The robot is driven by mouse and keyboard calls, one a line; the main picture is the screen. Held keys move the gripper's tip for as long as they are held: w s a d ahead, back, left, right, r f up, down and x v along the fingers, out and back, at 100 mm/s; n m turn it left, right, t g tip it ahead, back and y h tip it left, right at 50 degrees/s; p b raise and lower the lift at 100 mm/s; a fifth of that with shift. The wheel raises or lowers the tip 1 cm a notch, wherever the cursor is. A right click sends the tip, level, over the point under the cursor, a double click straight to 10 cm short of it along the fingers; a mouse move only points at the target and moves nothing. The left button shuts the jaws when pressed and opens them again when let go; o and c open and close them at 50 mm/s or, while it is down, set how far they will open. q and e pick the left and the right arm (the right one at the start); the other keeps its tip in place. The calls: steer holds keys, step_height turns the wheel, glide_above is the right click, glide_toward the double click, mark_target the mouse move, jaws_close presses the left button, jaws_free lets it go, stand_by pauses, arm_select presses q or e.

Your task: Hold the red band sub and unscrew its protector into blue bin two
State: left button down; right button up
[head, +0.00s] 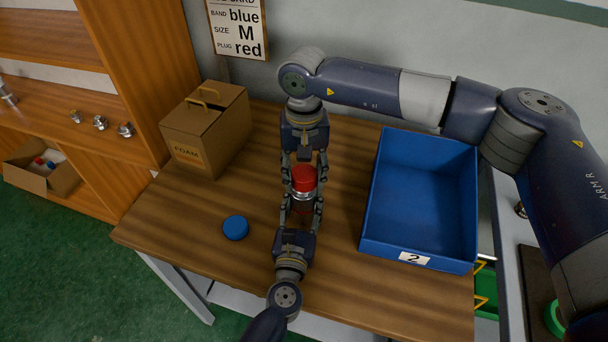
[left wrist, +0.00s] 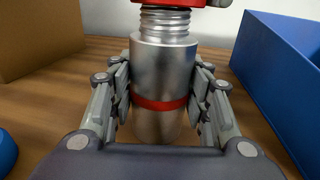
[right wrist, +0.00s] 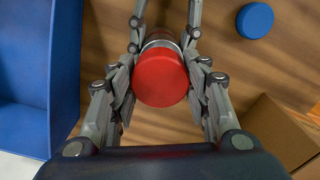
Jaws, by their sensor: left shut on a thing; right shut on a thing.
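The red band sub (left wrist: 165,65) is a silver cylinder with a red band (left wrist: 160,104), standing upright above the wooden table. My left gripper (head: 302,205) is shut around its body at about the band's height. The red protector (head: 303,179) is at the sub's top. In the left wrist view, bare thread shows below the protector, and whether its upper part is still engaged is hidden. My right gripper (right wrist: 162,80) is shut on the protector from the opposite side. Blue bin two (head: 373,215), with a "2" label (head: 414,258), stands empty on the right.
A loose blue cap (head: 235,228) lies on the table (head: 180,235) left of the grippers. A cardboard foam box (head: 205,130) stands at the back left. A card (head: 237,28) on the wall reads band blue, size M, plug red. Shelves with metal fittings (head: 100,122) stand left.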

mark_target(304, 173)
steer(key=shift+r, duration=0.2)
steer(key=shift+r, duration=1.95)
arm_select(q)
steer(key=c, duration=0.8)
jaws_free()
steer(key=shift+o, duration=0.2)
steer(key=s, duration=0.4)
steer(key=s+a, duration=0.1)
steer(key=s, duration=0.3)
steer(key=s+a, duration=0.1)
steer(key=s, duration=0.3)
